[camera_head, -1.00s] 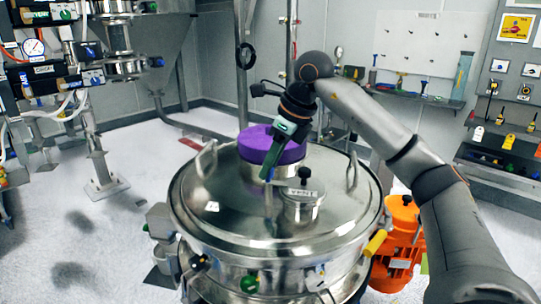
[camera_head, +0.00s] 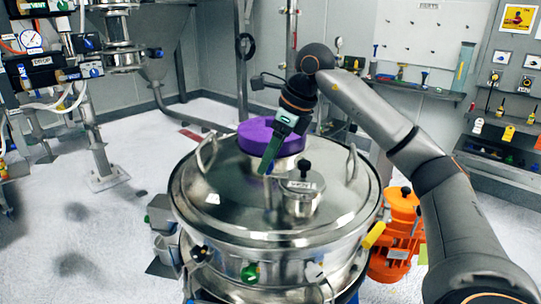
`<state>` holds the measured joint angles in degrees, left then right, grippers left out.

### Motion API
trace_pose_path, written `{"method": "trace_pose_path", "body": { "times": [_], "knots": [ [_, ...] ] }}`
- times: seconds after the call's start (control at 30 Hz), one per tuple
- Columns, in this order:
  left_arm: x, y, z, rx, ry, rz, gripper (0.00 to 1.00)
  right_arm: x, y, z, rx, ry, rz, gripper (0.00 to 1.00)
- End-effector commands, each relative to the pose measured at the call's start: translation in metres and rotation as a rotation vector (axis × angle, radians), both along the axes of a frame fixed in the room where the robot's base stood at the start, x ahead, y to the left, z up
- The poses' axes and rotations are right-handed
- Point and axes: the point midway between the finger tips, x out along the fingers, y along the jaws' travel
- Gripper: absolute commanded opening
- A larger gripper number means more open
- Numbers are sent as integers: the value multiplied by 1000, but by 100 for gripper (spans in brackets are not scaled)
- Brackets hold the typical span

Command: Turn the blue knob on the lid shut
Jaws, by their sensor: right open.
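The round steel lid (camera_head: 225,215) of the sifter fills the middle of the view. A purple cap (camera_head: 258,132) stands at its back, and a small steel port with a black knob (camera_head: 301,200) sits right of centre. My right gripper (camera_head: 266,168) reaches down over the lid from the upper right, in front of the purple cap and just left of the port. It is open, with its green-tinted fingers nearly overlapping from this angle. I cannot make out the blue knob; the gripper may hide it. My left gripper is not in view.
Loop handles (camera_head: 207,150) stand up at the lid's left and right. An orange motor (camera_head: 400,235) is on the right of the sifter. A pipe rack with valves (camera_head: 85,75) stands at the left, and tool shelves are at the back and right. The floor at left is clear.

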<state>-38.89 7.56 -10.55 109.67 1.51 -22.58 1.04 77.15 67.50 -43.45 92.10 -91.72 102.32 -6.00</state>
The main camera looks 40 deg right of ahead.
Motion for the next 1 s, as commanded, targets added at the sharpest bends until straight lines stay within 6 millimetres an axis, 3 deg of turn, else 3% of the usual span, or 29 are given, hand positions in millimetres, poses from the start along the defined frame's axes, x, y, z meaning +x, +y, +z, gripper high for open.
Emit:
{"method": "trace_pose_path", "body": {
  "times": [0.17,0.47,0.63,1.0],
  "knots": [
    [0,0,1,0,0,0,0,-4,-2,13,1,-3,0,63],
    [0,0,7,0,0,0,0,-25,-13,73,3,-5,1,63],
    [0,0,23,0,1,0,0,-36,-20,104,0,-2,-2,63],
    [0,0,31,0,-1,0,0,-42,-23,116,0,0,0,63]
  ]
}}
